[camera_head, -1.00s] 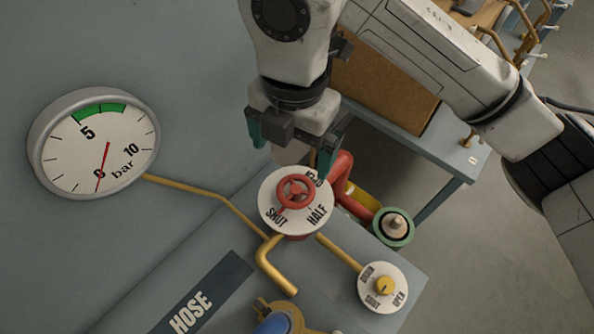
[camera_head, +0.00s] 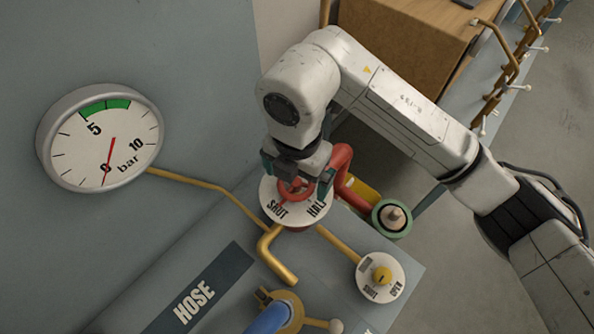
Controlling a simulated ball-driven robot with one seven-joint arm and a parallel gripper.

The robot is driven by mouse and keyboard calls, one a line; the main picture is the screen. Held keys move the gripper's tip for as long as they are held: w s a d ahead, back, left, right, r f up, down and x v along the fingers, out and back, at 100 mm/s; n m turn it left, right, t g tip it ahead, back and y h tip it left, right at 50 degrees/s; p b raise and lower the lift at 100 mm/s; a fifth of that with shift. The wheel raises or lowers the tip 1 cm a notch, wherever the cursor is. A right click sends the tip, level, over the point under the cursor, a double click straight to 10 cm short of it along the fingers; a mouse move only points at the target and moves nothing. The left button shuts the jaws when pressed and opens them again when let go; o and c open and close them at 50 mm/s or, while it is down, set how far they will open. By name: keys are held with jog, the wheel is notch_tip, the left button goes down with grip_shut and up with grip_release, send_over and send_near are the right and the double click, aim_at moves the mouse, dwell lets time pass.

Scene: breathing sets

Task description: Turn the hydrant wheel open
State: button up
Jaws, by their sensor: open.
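The red hydrant wheel (camera_head: 291,190) sits on a round white dial (camera_head: 277,208) marked SHUT and HALF, on the grey bench. My gripper (camera_head: 299,179) is right over the wheel, with one teal finger on each side of it. The fingers are open; I cannot tell whether they touch the rim. The gripper hides the upper part of the dial and part of the wheel. The pressure gauge (camera_head: 100,140) at the left has its red needle near 0, away from the green band.
A red pipe (camera_head: 343,180) and a green-ringed outlet (camera_head: 391,219) stand just right of the wheel. A small dial with a yellow knob (camera_head: 381,275) sits at lower right. Brass pipes (camera_head: 277,257) and a blue hose (camera_head: 268,319) lie in front. A brown cabinet (camera_head: 405,40) stands behind.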

jog(key=c, duration=1)
jog(key=shift+c, duration=0.2)
